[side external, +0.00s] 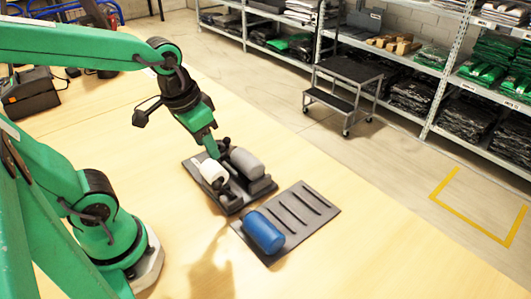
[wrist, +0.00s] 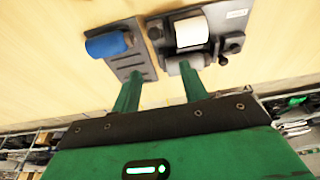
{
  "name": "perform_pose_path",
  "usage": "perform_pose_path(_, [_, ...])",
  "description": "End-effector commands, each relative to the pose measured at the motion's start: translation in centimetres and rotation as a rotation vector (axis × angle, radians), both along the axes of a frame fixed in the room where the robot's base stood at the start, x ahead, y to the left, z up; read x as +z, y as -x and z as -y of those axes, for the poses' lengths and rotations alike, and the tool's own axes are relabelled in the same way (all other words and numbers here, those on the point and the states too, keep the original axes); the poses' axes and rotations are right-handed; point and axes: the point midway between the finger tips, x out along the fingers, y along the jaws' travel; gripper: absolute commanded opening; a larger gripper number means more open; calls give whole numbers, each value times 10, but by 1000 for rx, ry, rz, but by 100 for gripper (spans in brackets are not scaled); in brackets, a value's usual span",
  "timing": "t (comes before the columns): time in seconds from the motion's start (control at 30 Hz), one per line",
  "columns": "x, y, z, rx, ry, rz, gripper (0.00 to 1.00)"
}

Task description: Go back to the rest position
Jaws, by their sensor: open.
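A blue roll (side external: 264,231) lies on a slotted grey plate (side external: 318,203) beside the holder. A dark device (side external: 30,94) stands at the table's far left. The wooden table is clear at front right. A step stool (side external: 345,85) and stocked shelves stand beyond.

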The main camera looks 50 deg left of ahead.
Motion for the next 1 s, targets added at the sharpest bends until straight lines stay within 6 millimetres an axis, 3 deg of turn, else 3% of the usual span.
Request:
perform_pose_path(0.33, [38,13,-5,4,-3,203,44])
perform_pose_path(1.0, [43,16,-5,5,-4,234,44])
